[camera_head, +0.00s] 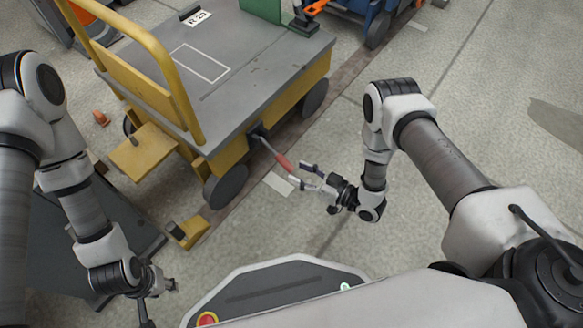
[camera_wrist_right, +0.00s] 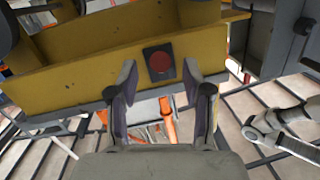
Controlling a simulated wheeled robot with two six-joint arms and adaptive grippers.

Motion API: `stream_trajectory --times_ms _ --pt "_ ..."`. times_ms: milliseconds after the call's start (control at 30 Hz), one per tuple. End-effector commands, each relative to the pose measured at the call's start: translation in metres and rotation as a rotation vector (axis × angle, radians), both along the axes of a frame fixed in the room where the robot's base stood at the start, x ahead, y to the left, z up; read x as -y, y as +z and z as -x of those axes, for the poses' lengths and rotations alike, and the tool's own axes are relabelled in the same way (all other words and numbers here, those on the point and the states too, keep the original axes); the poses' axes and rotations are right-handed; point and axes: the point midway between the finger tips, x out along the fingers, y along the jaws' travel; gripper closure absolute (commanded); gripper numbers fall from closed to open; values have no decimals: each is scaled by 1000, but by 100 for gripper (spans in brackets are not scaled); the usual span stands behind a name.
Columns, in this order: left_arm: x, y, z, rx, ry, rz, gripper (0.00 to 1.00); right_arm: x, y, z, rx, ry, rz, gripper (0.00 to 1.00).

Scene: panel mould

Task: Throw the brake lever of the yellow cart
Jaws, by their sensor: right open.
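The yellow cart (camera_head: 215,75) has a grey deck and a yellow push rail. Its brake lever (camera_head: 283,162) has a red grip and slants down and out from a dark mount on the cart's near side. My right gripper (camera_head: 300,175) is open beside the outer end of the grip; I cannot tell whether they touch. In the right wrist view its two fingers (camera_wrist_right: 160,95) are spread below a dark square with a red disc (camera_wrist_right: 158,63) on the yellow side. Whether that disc is the lever seen end-on is unclear. My left gripper (camera_head: 155,290) is low at the left, away from the cart.
A blue cart (camera_head: 360,18) stands behind. The floor right of my right gripper is open.

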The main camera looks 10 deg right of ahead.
Motion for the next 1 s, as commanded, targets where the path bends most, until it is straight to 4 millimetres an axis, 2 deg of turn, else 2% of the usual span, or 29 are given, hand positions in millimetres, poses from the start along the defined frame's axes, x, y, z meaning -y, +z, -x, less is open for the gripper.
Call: stream_trajectory --times_ms 33,200,333,467,1000 --pt "0 0 0 0 0 0 60 11 0 9 -5 -6 1 50" --pt "0 0 0 0 0 0 60 41 5 39 -2 -6 0 50" --pt "0 0 0 0 0 0 60 54 7 53 0 -2 0 50" --pt "0 0 0 0 0 0 60 58 8 58 -1 0 -1 50" --pt "0 0 0 0 0 0 60 58 8 58 0 0 0 50"
